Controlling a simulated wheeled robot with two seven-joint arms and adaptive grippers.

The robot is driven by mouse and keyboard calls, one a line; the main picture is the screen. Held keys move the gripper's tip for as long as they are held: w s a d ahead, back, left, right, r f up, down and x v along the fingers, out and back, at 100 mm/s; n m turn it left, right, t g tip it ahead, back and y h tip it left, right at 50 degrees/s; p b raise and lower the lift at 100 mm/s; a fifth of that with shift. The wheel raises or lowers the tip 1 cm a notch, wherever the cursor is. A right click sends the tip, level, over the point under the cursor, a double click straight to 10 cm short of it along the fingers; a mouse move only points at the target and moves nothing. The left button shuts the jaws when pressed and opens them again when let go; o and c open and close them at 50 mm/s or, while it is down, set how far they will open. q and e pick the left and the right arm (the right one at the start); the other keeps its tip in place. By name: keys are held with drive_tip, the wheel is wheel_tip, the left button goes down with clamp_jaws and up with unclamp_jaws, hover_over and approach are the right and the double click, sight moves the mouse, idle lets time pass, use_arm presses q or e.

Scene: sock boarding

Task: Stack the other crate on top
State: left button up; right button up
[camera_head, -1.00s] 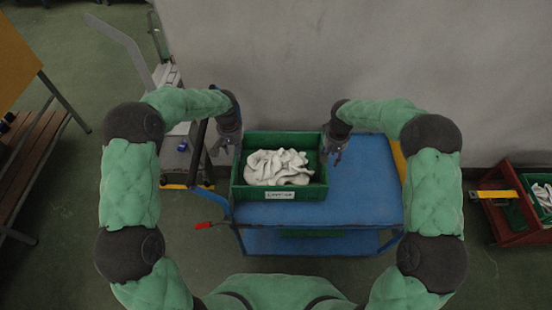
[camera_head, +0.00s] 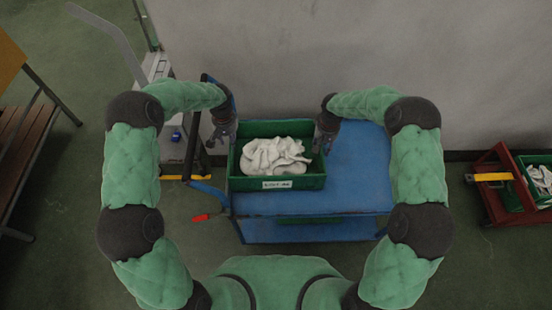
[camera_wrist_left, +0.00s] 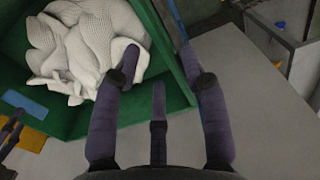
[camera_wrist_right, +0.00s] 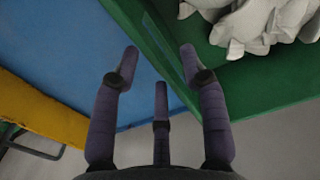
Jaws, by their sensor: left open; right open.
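A green crate (camera_head: 308,183) with a white label on its front wall stands on the blue cart top, filled with crumpled white socks (camera_head: 272,157). My left gripper (camera_head: 220,134) is open at the crate's left side. In the left wrist view its fingers (camera_wrist_left: 160,60) lie either side of the crate wall (camera_wrist_left: 166,22). My right gripper (camera_head: 324,144) is open at the right side; in the right wrist view its fingers (camera_wrist_right: 158,60) are spread around the other wall. Contact cannot be told. Another green crate (camera_head: 520,188) with white socks sits at far right, cut off by the picture edge.
The blue cart (camera_head: 360,180) has bare top to the right of the crate. A red stand (camera_head: 490,212) holds the far-right crate. A grey wall rises behind. A wooden bench (camera_head: 28,150) is at left. Green floor lies between cart and red stand.

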use_arm(q)
drive_tip(key=shift+f, duration=2.75)
use_arm(e)
drive_tip(key=shift+f, duration=2.75)
use_arm(q)
clamp_jaws()
use_arm(e)
clamp_jaws()
drive_tip(key=shift+r, duration=0.1)
